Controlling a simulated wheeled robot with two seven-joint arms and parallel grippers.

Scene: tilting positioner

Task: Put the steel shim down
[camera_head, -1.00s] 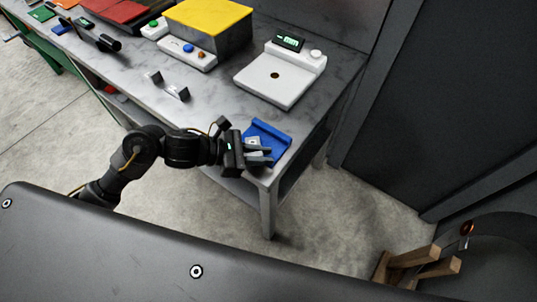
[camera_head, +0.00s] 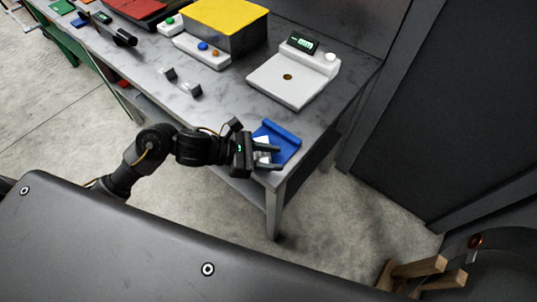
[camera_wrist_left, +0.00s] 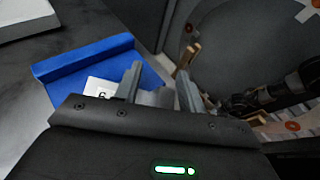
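My left gripper (camera_head: 270,155) is at the table's near right corner, over the front left part of a blue tray (camera_head: 284,136). In the left wrist view, its two fingers (camera_wrist_left: 160,88) stand apart with a plain grey piece, seemingly the steel shim (camera_wrist_left: 156,98), filling the gap between them. The blue tray (camera_wrist_left: 90,66) lies just beyond the fingers, with a white label marked 6 (camera_wrist_left: 101,91) partly hidden by the left finger. I cannot tell whether the shim touches the tray. My right gripper does not show clearly in either view.
A white device with a display (camera_head: 292,80) stands behind the tray. A yellow-topped box (camera_head: 226,18), a button panel (camera_head: 203,50) and two small dark blocks (camera_head: 180,82) are further left on the grey table (camera_head: 225,105). Wooden pieces (camera_head: 425,270) are at the lower right.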

